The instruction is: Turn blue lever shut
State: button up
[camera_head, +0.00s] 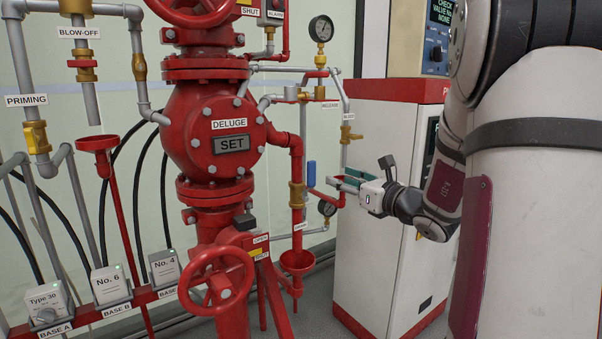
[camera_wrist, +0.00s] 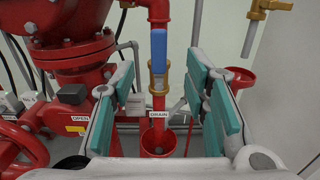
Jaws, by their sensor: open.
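The blue lever (camera_head: 311,174) stands upright beside the brass drain valve (camera_head: 297,194) on a red vertical pipe. In the wrist view the lever (camera_wrist: 158,50) is near the top centre, above the brass valve body (camera_wrist: 158,78) and the DRAIN label. My gripper (camera_head: 346,184) is to the right of the lever in the head view. In the wrist view its teal-padded fingers (camera_wrist: 160,88) are spread open, one on each side of the valve's line, with nothing between them in contact. A gap shows between lever and fingers.
A red drain funnel (camera_wrist: 157,138) is below the valve. The red deluge valve (camera_head: 212,140) is to the left, with a red handwheel (camera_head: 217,283) below. A white cabinet (camera_head: 388,190) stands behind my gripper.

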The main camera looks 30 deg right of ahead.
aim_at(313, 168)
jog(key=w, duration=0.4)
jog(key=w+b, duration=0.1)
jog(key=w, duration=0.3)
jog(key=w+b, duration=0.1)
jog(key=w, duration=0.3)
jog(key=shift+w+a, duration=0.3)
jog(key=shift+w, duration=0.1)
grip_shut()
